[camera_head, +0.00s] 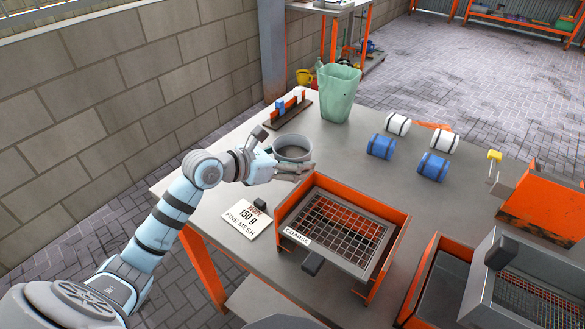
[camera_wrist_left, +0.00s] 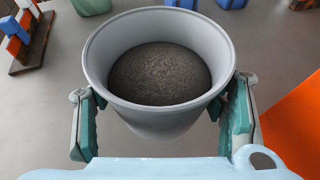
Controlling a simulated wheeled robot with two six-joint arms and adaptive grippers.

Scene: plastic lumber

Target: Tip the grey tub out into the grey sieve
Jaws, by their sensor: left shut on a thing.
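The grey tub (camera_head: 293,150) is upright above or on the left part of the table; I cannot tell whether it touches. In the left wrist view the tub (camera_wrist_left: 160,125) holds dark grey granules (camera_wrist_left: 160,72). My left gripper (camera_wrist_left: 160,92) is shut on it, one finger on each side; it also shows in the head view (camera_head: 279,152). A grey sieve (camera_head: 361,268) with a coarse wire mesh, labelled COARSE, sits in an orange frame in front of the tub. A second grey sieve (camera_head: 478,291) with finer mesh stands at the lower right. My right gripper is not in view.
A card (camera_head: 247,219) reading 150 g FINE MESH lies left of the coarse sieve. A green bin (camera_head: 339,95), blue rolls (camera_head: 381,147) and white rolls (camera_head: 397,124) stand farther back. An orange box (camera_head: 545,207) is at right. Bare table lies between the rolls and coarse sieve.

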